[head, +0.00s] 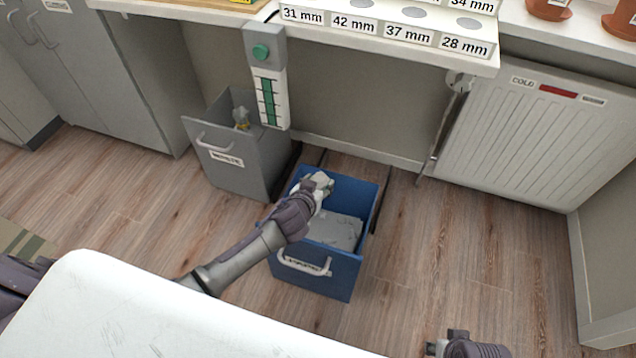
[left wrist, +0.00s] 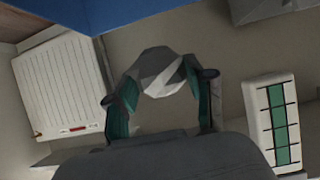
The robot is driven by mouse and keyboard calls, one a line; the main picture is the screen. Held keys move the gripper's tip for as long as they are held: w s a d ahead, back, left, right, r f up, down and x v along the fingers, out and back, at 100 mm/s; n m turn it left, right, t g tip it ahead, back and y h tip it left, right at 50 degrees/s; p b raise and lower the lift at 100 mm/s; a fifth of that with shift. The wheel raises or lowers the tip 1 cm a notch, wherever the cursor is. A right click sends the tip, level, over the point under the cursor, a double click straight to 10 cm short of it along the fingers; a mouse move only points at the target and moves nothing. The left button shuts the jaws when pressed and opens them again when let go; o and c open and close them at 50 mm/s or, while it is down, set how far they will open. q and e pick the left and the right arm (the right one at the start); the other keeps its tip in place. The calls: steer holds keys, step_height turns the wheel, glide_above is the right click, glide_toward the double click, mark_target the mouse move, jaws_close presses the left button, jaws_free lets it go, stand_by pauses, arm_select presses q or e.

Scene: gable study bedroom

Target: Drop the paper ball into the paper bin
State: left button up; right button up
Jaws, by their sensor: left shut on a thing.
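The paper ball (head: 321,180), crumpled and whitish grey, is pinched between the fingertips of my left gripper (head: 314,190). It shows large between the green-padded fingers in the left wrist view (left wrist: 160,73). The blue bin (head: 313,281) has a white handle and a label too small to read, and flat pale grey, paper-like pieces lie inside. In the head view my left gripper and the ball overlap the bin's back left part; their exact height above it is unclear. My right gripper (head: 462,347) is partly visible at the bottom edge, its jaws unclear.
A grey bin (head: 237,170) with a label stands left of the blue bin, with a small yellow and grey item inside. A radiator (head: 530,130) is at the right. Wooden floor (head: 440,240) is clear right of the blue bin.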

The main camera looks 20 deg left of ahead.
arm_select(q)
steer(key=o, duration=0.9)
steer(key=v, duration=1.2)
